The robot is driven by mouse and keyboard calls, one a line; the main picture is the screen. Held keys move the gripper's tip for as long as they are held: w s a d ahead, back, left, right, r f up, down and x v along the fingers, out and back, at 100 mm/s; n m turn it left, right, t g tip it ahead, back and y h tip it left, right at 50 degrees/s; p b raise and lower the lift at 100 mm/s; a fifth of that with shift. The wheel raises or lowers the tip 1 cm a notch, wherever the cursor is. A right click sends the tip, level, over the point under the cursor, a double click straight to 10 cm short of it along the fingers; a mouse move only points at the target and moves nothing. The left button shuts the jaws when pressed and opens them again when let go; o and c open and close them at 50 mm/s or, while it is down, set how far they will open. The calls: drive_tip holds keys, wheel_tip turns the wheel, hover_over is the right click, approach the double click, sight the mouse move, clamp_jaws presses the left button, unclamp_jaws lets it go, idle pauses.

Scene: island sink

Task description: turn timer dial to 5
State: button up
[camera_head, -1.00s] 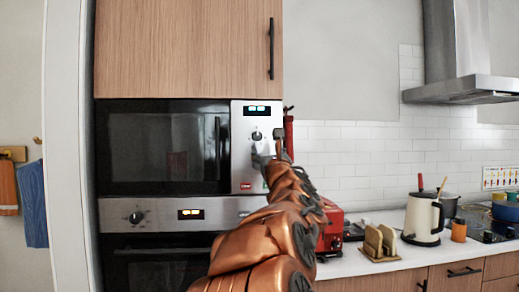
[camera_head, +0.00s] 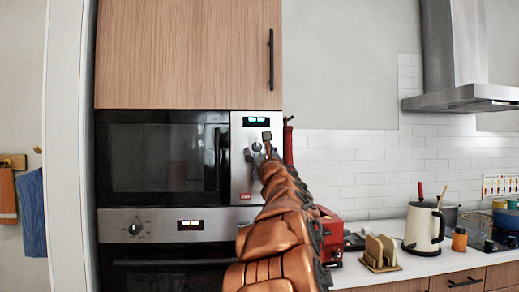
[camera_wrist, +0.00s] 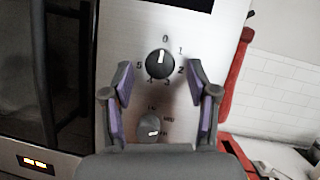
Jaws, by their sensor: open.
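The timer dial (camera_wrist: 160,64) is a round black knob with a white pointer line, on the silver microwave panel. Numbers 0 to 5 ring it, and the pointer stands up near 0. In the head view the dial (camera_head: 257,146) is small and partly beside my fingers. My gripper (camera_wrist: 157,80) is open, its purple-padded fingertips to the left and right of the dial's lower part. No finger visibly touches the dial; the depth of the gap cannot be told. In the head view my gripper (camera_head: 259,145) is in front of the panel.
A second, silver knob (camera_wrist: 151,128) sits below the dial, between my fingers. The oven (camera_head: 160,226) is under the microwave (camera_head: 160,150). A red appliance (camera_head: 330,240) and a kettle (camera_head: 424,226) stand on the counter to the right.

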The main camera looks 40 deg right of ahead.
drive_tip(key=shift+w+d+r, duration=0.2)
drive_tip(key=shift+w+d, duration=0.05)
drive_tip(key=shift+w, duration=0.25)
clamp_jaws()
